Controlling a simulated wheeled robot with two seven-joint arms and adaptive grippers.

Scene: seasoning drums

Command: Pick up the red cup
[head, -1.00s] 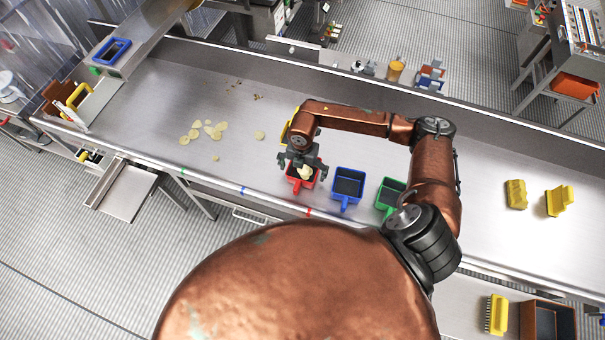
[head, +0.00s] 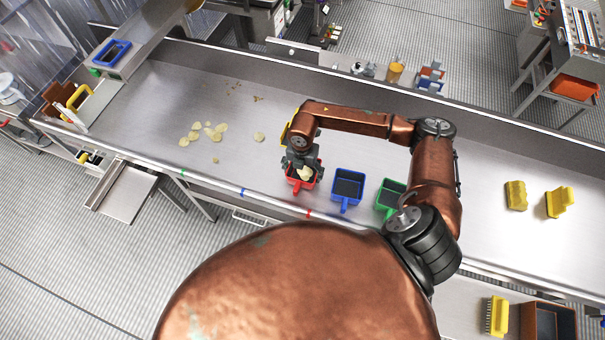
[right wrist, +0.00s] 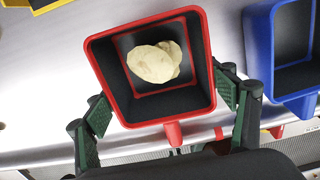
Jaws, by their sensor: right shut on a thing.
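The red cup (head: 297,184) stands upright on the metal tray of the conveyor table. It is square, with a dark inside and a small red handle at the front, and its rim (right wrist: 170,120) shows in the right wrist view. Pale yellow chips (right wrist: 155,63) lie in it. My right gripper (head: 302,163) is above the cup, with its fingers down at either side. In the right wrist view its two green-padded fingers (right wrist: 168,105) press on the cup's left and right walls, so it is shut on the cup. My left gripper is out of view.
A blue cup (head: 348,188) and a green cup (head: 386,197) stand to the right. A yellow cup (head: 285,132) is behind, partly hidden by my arm. Loose chips (head: 194,128) lie to the left. Yellow brushes (head: 516,195) lie far right.

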